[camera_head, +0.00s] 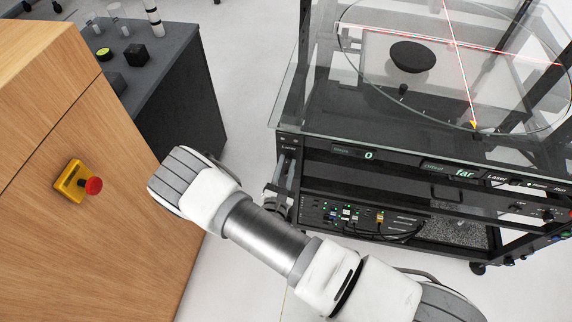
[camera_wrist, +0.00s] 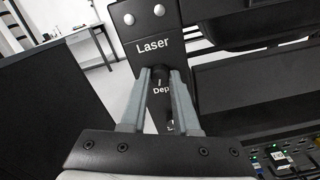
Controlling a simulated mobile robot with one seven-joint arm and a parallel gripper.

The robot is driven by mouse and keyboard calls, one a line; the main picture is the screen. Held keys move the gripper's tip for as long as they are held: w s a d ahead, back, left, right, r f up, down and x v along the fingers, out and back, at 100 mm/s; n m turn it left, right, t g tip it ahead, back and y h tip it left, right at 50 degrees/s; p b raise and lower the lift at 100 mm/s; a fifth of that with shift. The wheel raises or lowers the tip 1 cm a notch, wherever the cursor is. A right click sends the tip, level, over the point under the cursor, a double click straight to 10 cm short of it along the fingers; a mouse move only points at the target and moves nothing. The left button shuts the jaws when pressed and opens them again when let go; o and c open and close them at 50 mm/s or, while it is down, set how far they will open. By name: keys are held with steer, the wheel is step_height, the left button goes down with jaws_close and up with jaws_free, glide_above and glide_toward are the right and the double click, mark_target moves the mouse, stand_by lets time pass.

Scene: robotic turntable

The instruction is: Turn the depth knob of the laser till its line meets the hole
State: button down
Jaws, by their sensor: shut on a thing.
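In the wrist view, my gripper (camera_wrist: 161,72) is shut on the small dark depth knob (camera_wrist: 160,78), one finger on each side. The knob sits on a black panel (camera_wrist: 150,20) marked "Laser", above a partly hidden "Dep…" label. In the head view my gripper (camera_head: 284,178) is at the left front end of the black cabinet (camera_head: 345,143); the knob is hidden there. Red laser lines (camera_head: 500,53) cross on the glass-topped turntable (camera_head: 380,88). A black disc (camera_head: 412,56) lies left of the crossing, off the lines. I cannot make out the hole.
A front display (camera_head: 369,155) reads "0" and another (camera_head: 463,173) reads "far". Cables (camera_head: 400,233) lie on the lower shelf. A wooden cabinet (camera_head: 60,250) with a red stop button (camera_head: 93,186) stands left. A dark bench (camera_head: 170,65) stands behind it.

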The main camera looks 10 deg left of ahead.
steer(key=c, duration=0.6)
jaws_free()
steer(key=shift+c, duration=0.2)
steer(key=shift+s, duration=0.1)
steer(key=s, duration=1.7)
steer(key=shift+s, duration=0.15)
steer(key=shift+a, duration=0.1)
